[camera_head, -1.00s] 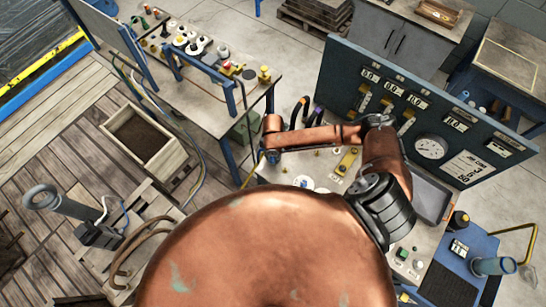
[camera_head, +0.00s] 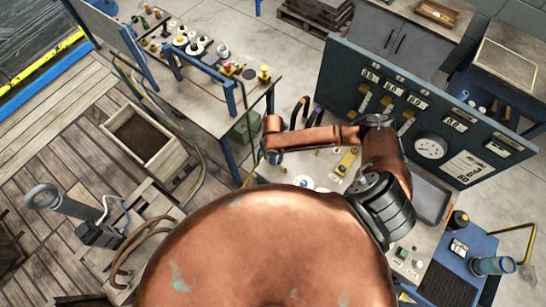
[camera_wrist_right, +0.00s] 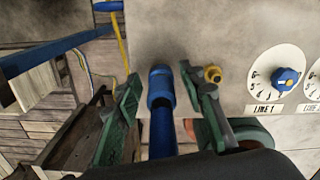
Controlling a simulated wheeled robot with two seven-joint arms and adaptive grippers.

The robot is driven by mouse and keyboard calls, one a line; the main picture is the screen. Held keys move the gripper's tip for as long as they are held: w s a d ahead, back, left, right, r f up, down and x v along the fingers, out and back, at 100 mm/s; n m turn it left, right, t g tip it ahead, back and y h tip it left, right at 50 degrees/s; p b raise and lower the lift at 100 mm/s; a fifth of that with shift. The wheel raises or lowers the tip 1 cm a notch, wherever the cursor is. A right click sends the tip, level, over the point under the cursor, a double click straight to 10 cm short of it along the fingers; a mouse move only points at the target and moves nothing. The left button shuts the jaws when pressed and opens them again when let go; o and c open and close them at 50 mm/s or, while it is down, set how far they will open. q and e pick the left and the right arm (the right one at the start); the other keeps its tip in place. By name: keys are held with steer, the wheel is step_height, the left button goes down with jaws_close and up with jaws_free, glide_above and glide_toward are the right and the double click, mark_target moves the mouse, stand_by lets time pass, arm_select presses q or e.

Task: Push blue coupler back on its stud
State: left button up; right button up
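The blue coupler (camera_wrist_right: 160,88) is a short blue sleeve with an open end on a blue hose, in the middle of the right wrist view. A brass stud (camera_wrist_right: 212,74) stands on the grey panel to its right, and the coupler is off it. My right gripper (camera_wrist_right: 160,76) is open, its green-padded fingers on either side of the coupler with gaps showing. In the head view my right gripper (camera_head: 273,156) is small beside the bench edge, and the coupler cannot be made out there. My left gripper is not in view.
A blue dial marked LINE 1 (camera_wrist_right: 287,77) is right of the stud, with another dial at the edge. In the head view, a dark gauge panel (camera_head: 432,120) stands behind the bench. A side table with knobs (camera_head: 205,75) is left, and an open wooden box (camera_head: 112,122) is on the floor.

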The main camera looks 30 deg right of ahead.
steer(key=shift+o, duration=0.3)
steer(key=shift+r, duration=0.1)
step_height(320, 180, up, 12)
steer(key=shift+f, duration=0.1)
stand_by(0.3)
stand_by(0.4)
